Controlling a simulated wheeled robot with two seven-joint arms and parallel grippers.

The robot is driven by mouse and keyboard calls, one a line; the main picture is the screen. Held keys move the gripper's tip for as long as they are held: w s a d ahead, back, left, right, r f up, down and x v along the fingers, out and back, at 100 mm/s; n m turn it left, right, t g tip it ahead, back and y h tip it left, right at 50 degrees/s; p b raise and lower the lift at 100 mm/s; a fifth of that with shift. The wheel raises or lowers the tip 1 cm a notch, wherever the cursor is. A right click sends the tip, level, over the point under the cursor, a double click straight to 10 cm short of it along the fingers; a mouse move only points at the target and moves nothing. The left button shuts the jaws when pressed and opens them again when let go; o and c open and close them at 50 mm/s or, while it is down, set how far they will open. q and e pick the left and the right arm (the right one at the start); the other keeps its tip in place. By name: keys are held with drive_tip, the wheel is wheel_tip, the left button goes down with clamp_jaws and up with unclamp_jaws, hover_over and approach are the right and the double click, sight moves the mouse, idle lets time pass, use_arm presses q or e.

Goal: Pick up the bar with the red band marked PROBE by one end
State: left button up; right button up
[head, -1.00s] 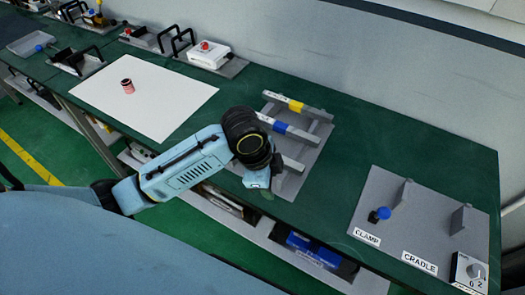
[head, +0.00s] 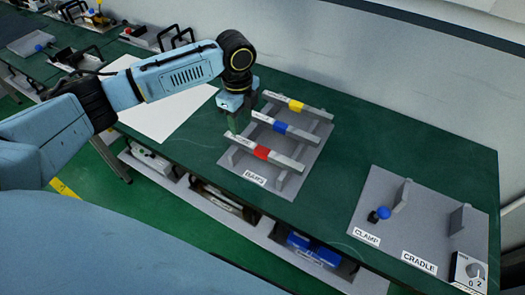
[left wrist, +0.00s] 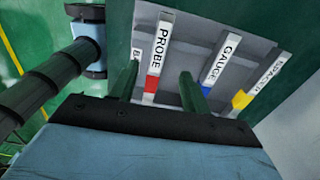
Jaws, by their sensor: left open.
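The PROBE bar (head: 286,163) with its red band lies across the supports of the bar rack (head: 276,190), nearest the table's front edge. In the left wrist view the PROBE bar (left wrist: 162,38) reads PROBE beside the red band. My left gripper (head: 234,127) is open above the bar's left end, fingers pointing down. In the wrist view the open fingers (left wrist: 160,72) appear on either side of the PROBE bar; their height above it is unclear. My right gripper is not in view.
A blue-banded GAUGE bar (head: 300,132) and a yellow-banded bar (head: 314,109) lie behind on the same rack. A grey CLAMP and CRADLE plate (head: 375,190) stands to the right, with green table clear between. A white sheet (head: 160,115) lies left.

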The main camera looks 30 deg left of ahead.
sight(241, 140)
use_arm(q)
drive_tip(key=f, duration=0.7)
drive_tip(key=shift+s+a+f+p, duration=0.1)
drive_tip(key=shift+a+f+p, duration=0.1)
drive_tip(key=shift+p, duration=0.15)
drive_tip(key=shift+c, duration=0.2)
drive_tip(key=shift+r, duration=0.1)
clamp_jaws()
